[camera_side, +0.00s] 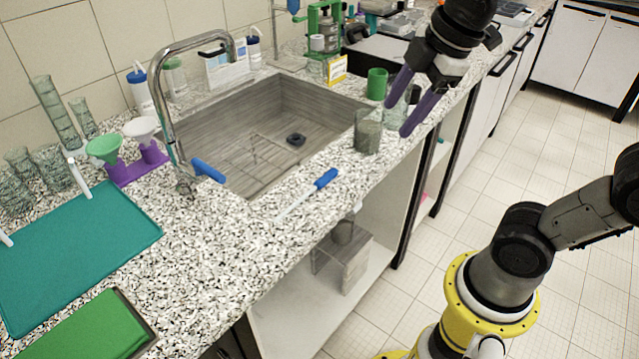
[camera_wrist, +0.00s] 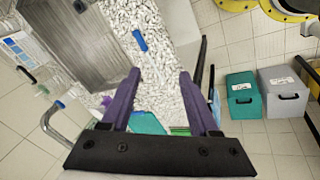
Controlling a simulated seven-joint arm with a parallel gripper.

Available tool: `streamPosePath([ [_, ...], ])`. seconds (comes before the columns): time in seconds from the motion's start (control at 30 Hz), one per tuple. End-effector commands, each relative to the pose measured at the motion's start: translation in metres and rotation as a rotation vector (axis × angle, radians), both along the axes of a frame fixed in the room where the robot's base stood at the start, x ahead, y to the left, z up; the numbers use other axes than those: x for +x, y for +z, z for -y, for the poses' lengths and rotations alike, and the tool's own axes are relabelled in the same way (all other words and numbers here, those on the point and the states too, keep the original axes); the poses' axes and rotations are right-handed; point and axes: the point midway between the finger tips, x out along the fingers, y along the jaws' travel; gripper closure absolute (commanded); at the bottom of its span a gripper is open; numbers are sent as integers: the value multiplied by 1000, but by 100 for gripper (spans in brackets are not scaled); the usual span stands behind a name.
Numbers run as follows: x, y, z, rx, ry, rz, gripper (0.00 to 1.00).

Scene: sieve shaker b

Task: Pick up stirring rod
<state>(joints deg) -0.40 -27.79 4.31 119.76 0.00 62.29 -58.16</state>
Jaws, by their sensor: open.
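The stirring rod lies flat on the speckled counter in front of the sink, with a blue handle (camera_side: 326,178) and a thin pale shaft (camera_side: 294,205). In the wrist view its blue handle (camera_wrist: 140,41) shows beyond the left fingertip; its shaft is hard to make out there. My gripper (camera_side: 396,118) has purple fingers and is open and empty. It is above the counter's front edge, to the right of the rod and well apart from it. Both fingers frame bare counter in the wrist view (camera_wrist: 158,73).
A glass beaker (camera_side: 367,132) stands on the counter between my gripper and the rod. A green cup (camera_side: 377,83) stands behind it. The sink (camera_side: 255,165) lies behind the rod, with a tall faucet (camera_side: 163,105) at its left. Counter around the rod is clear.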

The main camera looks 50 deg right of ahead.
Motion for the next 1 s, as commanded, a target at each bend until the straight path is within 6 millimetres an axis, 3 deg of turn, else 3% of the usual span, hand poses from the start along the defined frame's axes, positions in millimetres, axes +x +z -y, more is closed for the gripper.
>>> streamPosePath([
  [0.03, 21, 1, -1, -34, 95, -39, 39],
  [0.17, 69, -3, -3, -103, 323, -126, 39],
  [0.3, 116, -23, -6, -132, 491, -215, 39],
  [0.43, 148, -49, -8, -125, 537, -284, 39],
  [0.57, 161, -72, -10, -113, 541, -334, 39],
  [0.77, 162, -96, -10, -104, 544, -370, 39],
  [1.0, 161, -139, -10, -104, 542, -369, 39],
])
